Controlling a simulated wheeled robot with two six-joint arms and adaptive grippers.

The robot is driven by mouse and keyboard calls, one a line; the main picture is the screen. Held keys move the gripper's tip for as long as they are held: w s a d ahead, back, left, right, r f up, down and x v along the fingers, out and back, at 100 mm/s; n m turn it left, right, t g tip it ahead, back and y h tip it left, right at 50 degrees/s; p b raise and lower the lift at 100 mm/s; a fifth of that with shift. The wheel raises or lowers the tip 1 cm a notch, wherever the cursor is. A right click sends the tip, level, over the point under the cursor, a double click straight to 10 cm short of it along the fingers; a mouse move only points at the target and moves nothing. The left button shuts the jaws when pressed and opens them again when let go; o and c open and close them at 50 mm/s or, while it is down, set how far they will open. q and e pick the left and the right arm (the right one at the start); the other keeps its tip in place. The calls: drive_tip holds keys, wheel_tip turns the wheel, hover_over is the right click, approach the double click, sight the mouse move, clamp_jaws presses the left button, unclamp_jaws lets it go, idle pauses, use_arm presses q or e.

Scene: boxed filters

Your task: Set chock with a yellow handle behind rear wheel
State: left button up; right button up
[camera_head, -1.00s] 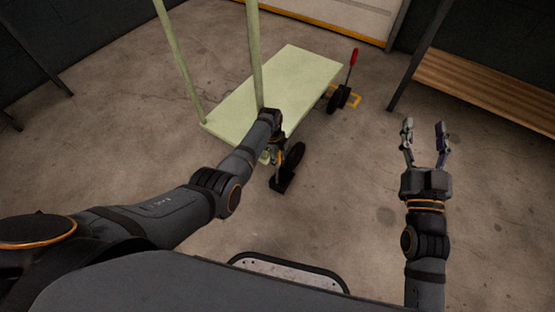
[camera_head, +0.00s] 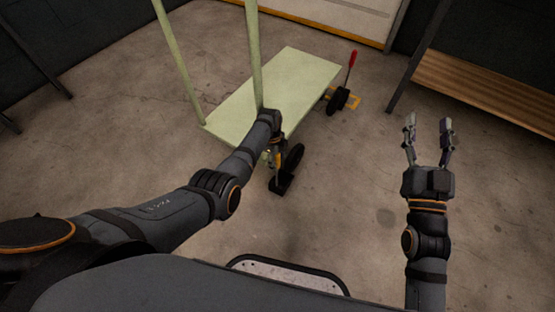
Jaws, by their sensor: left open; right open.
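A chock with a black base (camera_head: 281,185) and a yellow handle (camera_head: 277,159) stands on the floor against or very close to the near wheel (camera_head: 293,158) of a pale green cart (camera_head: 290,85). Whether the base touches the wheel cannot be told. My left gripper (camera_head: 271,155) is open at the yellow handle, pointing down; its fingers are small and partly hidden by my wrist. My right gripper (camera_head: 429,124) is open and empty, above bare floor on the right.
A red handle (camera_head: 352,60) stands up by the cart's far wheel (camera_head: 338,101), with a yellow piece (camera_head: 354,103) on the floor there. Upright posts (camera_head: 180,60) rise from the cart's left end. A wooden bench (camera_head: 490,90) is at the right. Floor between is clear.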

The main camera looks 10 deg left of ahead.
use_arm(q)
drive_tip(key=r, duration=0.4)
drive_tip(key=a+r, duration=0.1)
drive_tip(key=r, duration=0.7)
drive_tip(key=shift+a, duration=0.25)
